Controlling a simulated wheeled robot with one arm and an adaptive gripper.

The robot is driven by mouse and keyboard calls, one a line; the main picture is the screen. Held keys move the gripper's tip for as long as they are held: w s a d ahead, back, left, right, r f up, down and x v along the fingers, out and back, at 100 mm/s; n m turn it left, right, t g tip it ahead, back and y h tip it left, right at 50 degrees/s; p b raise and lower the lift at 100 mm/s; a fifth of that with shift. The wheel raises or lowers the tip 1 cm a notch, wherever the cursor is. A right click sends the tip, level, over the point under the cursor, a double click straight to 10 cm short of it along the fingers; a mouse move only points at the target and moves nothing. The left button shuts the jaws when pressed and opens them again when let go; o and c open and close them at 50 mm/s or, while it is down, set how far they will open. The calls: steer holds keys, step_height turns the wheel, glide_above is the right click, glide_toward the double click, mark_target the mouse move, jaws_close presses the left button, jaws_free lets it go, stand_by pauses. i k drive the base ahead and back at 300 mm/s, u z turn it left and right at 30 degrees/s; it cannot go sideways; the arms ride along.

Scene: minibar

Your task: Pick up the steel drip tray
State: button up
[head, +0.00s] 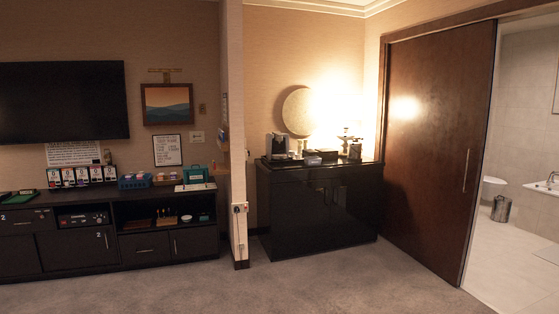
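My gripper is not in view. I cannot make out the steel drip tray for certain at this distance. A black cabinet (318,210) stands in the middle, and small items crowd its top. Among them are a dark machine with a light front (279,146) at the left, a round pale disc (297,112) at the back, and dark box-like items (327,155) towards the right. A long dark sideboard (75,251) at the left also carries small items, including several white cards (82,176), a blue basket (134,181) and a green box (195,174).
A wall end (237,130) juts out between the sideboard and the cabinet. A brown sliding door (437,140) stands right of the cabinet, beside an open bathroom with a bin (501,208). The carpet (260,290) in front is clear.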

mark_target(281, 157)
steer(key=u, duration=0.15)
steer(key=i, duration=1.45)
steer(key=u, duration=0.35)
steer(key=i, duration=3.4)
steer(key=z, duration=0.35)
steer(key=i, duration=2)
